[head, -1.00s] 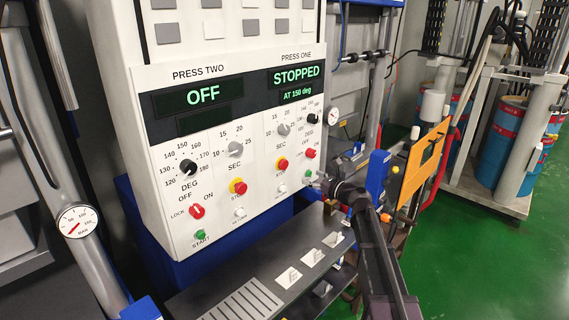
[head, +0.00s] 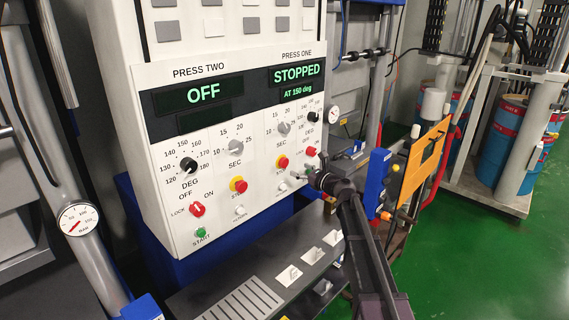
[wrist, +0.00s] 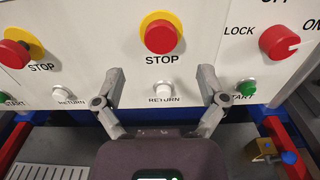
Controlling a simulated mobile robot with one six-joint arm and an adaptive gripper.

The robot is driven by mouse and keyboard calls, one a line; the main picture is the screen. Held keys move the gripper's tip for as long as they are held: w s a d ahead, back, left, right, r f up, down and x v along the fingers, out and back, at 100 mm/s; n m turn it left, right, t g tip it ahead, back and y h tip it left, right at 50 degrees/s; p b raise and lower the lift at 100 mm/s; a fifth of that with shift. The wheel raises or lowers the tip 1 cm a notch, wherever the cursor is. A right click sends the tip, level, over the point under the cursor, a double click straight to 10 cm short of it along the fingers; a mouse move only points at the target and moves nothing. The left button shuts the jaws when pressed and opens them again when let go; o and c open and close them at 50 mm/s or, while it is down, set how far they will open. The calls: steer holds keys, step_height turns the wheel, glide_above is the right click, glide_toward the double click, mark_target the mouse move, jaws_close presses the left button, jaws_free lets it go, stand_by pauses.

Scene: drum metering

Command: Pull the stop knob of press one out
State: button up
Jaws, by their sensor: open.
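The stop knob of press one is a red mushroom knob on a yellow ring (wrist: 160,36), marked STOP, at the top middle of the wrist view. It also shows in the head view (head: 283,162) on the white panel. My gripper (wrist: 164,80) is open and empty, its two fingers spread below the knob, left and right of the white RETURN button (wrist: 163,93). In the head view my gripper (head: 302,178) is near the panel, below and right of the knob. I cannot tell whether the fingertips touch the panel. The display (head: 297,74) above reads STOPPED, AT 150 deg.
Press two's stop knob (wrist: 13,53) is at the left in the wrist view. A red LOCK/ON switch (wrist: 280,42) and green START button (wrist: 246,88) are at the right. A dark shelf (head: 250,290) with white signs lies below the panel. Blue and orange fixtures (head: 422,165) stand right of the arm.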

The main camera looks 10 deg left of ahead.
mark_target(285, 163)
steer(key=x, duration=0.8)
